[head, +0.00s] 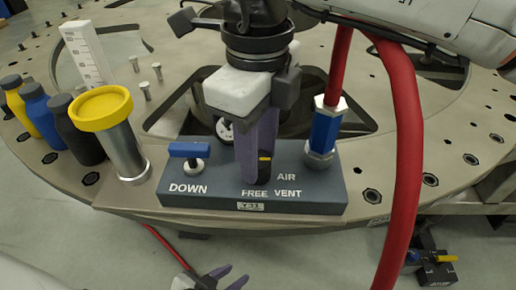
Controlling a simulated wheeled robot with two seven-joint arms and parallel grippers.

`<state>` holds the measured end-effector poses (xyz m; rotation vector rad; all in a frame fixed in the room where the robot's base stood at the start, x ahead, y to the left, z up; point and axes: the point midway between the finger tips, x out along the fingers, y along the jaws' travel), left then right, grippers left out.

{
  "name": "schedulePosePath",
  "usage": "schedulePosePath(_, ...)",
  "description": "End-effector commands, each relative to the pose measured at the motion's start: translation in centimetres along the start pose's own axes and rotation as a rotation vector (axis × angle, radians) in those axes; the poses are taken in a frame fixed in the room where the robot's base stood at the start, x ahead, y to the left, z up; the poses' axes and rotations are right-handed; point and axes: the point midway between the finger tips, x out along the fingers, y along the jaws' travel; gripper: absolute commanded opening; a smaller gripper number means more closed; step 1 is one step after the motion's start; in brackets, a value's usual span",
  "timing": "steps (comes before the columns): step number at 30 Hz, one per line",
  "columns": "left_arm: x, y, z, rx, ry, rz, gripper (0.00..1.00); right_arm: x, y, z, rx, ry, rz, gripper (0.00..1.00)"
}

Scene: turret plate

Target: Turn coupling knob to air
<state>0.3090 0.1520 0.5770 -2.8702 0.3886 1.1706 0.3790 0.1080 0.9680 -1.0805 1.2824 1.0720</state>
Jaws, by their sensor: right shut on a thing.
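The dark blue-grey control block (325,195) sits on the turret plate's near edge, with labels DOWN, FREE, VENT and AIR. My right gripper (257,168) comes down from above, with its purple fingers shut on the coupling knob. The fingers hide most of the knob. A small yellow mark (265,158) shows at the fingertips, left of and above the AIR label; the knob's exact setting is hard to tell. My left gripper (224,277) is low at the bottom edge, below the plate, with its fingers apart and nothing visible between them.
A blue lever (189,149) stands above DOWN. A blue fitting (324,131) with a red hose (403,150) stands at the block's right. A yellow-capped post (122,150) and several bottles (38,108) stand left. A small black device (435,263) lies lower right.

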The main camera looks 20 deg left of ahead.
Motion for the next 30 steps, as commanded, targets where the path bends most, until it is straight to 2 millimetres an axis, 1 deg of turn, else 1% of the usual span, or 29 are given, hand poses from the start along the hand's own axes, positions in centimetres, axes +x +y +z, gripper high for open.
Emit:
schedulePosePath(9,0.0,0.0,0.1,0.000,-0.001,0.000,0.31,-0.1,-0.1,0.1,-0.003,-0.004,-0.002,0.10)
schedulePosePath(10,0.0,0.0,0.1,-0.001,-0.002,0.000,0.31,-0.1,-0.1,0.1,-0.002,-0.004,-0.002,0.37)
schedulePosePath(12,-0.1,0.0,0.2,-0.001,-0.003,0.000,0.31,-0.1,-0.1,0.1,-0.002,-0.004,-0.002,0.49)
schedulePosePath(13,-0.1,0.1,0.2,-0.001,-0.005,0.001,0.31,-0.1,0.0,0.1,-0.002,-0.003,-0.002,0.51)
schedulePosePath(20,-0.2,0.1,0.7,-0.003,-0.013,0.002,0.31,-0.1,0.0,0.0,-0.001,-0.001,-0.001,0.51)
schedulePosePath(23,-0.3,0.2,0.8,-0.004,-0.015,0.002,0.31,-0.4,0.0,0.0,-0.001,-0.002,-0.001,0.51)
schedulePosePath(26,-0.3,0.2,0.7,-0.004,-0.015,0.002,0.31,-1.5,0.0,0.1,0.000,-0.002,-0.002,0.51)
schedulePosePath(30,-0.5,0.2,0.5,-0.003,-0.015,0.001,0.31,-4.2,-0.1,0.1,-0.001,-0.004,-0.003,0.51)
